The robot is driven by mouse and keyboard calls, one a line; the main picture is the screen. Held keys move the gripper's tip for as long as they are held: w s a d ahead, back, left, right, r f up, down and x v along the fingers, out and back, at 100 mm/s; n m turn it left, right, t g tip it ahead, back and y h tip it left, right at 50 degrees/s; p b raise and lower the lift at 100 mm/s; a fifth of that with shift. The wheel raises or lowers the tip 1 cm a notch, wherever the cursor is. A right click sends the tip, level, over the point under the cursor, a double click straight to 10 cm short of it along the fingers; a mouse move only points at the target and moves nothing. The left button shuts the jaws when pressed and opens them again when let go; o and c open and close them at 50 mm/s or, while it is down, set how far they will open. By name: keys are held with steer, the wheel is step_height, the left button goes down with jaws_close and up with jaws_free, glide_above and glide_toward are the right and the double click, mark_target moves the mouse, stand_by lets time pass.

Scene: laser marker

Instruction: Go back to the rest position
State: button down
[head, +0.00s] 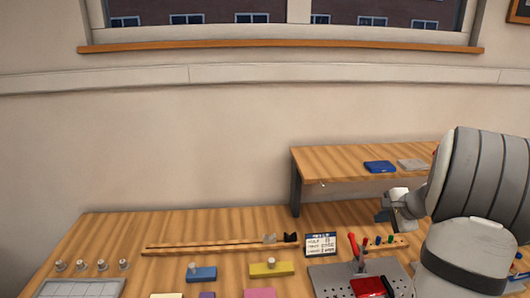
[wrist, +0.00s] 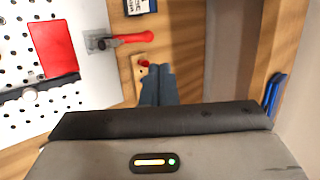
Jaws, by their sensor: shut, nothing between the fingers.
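My gripper (wrist: 158,72) shows in the wrist view as two dark fingers pressed together with nothing between them. In the head view my gripper (head: 384,214) is at the right, in front of the raised shelf and above the table. In the wrist view the fingers point at a small wooden rack (wrist: 138,82) with a red knob, and they overlap part of it. I cannot tell the exact height of the fingers above the rack.
A perforated plate (head: 328,287) carries a red piece (head: 368,287) and a red-handled clamp (head: 353,246). A card (head: 320,244) stands beside it. The raised shelf (head: 330,163) holds a blue plate (head: 380,167) and a grey one. Blue and yellow blocks (head: 271,270) lie left.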

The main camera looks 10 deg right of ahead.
steer(key=s+a+r+n+g+y, duration=0.15)
steer(key=s+a+n, duration=0.25)
steer(key=a, duration=0.6)
steer(key=s+a+r+n+g+h, duration=0.1)
steer(key=s+a+r+n+g, duration=0.3)
steer(key=a, duration=0.7)
steer(key=s+a+n+h, duration=0.1)
steer(key=s+a+n, duration=0.3)
steer(key=s, duration=0.3)
steer(key=s+a+f+n+h, duration=0.1)
steer(key=s+a+n, duration=0.3)
steer(key=s+n, duration=0.2)
steer(key=shift+s+a+f+t, duration=0.25)
steer(key=shift+s+t, duration=0.1)
steer(key=shift+s, duration=0.65)
